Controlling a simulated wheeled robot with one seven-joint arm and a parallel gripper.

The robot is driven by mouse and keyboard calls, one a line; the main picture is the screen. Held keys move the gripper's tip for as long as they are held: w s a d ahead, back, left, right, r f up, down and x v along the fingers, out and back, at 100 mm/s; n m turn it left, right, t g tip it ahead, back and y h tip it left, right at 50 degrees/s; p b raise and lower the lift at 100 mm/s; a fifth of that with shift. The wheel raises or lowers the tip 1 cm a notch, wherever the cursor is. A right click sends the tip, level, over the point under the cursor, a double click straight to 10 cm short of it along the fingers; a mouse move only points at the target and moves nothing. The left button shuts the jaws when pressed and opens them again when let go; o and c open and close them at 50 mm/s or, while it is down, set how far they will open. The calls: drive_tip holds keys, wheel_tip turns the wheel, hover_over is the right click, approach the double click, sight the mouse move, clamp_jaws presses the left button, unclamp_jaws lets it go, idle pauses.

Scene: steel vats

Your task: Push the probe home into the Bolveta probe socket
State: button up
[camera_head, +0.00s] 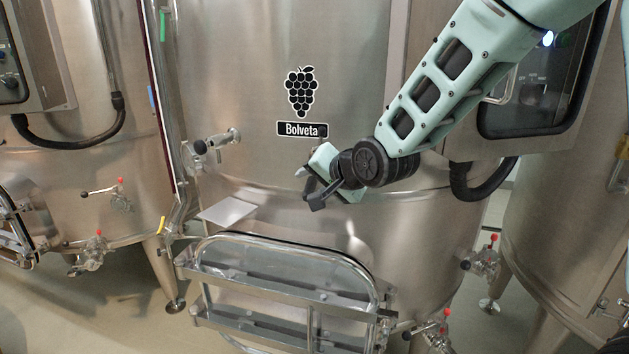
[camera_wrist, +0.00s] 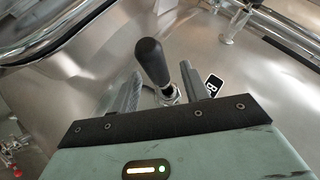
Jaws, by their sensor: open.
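My gripper (camera_head: 308,188) is open and empty, below the label. The socket opening is hidden, so I cannot tell how deep the probe sits.
A large framed hatch (camera_head: 285,250) stands out lower down, below my gripper. A control box (camera_head: 535,95) is on the right. Valves with red knobs (camera_head: 446,312) are low on the vats.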

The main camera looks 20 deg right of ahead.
clamp_jaws()
drive_tip(key=shift+w+r, duration=0.15)
drive_tip(key=shift+r, duration=0.5)
drive_tip(key=shift+w+d+p, duration=0.3)
drive_tip(key=shift+w+d, duration=0.1)
drive_tip(key=shift+w, duration=0.3)
drive_tip(key=shift+w+d+p, duration=0.3)
drive_tip(key=shift+w+d, duration=0.1)
drive_tip(key=shift+w, duration=0.25)
unclamp_jaws()
drive_tip(key=shift+d+f, duration=0.2)
drive_tip(key=shift+f, duration=0.05)
drive_tip(key=p+v, duration=0.1)
drive_tip(key=v, duration=1.6)
drive_tip(key=shift+s+p, duration=0.25)
drive_tip(key=shift+p, duration=0.15)
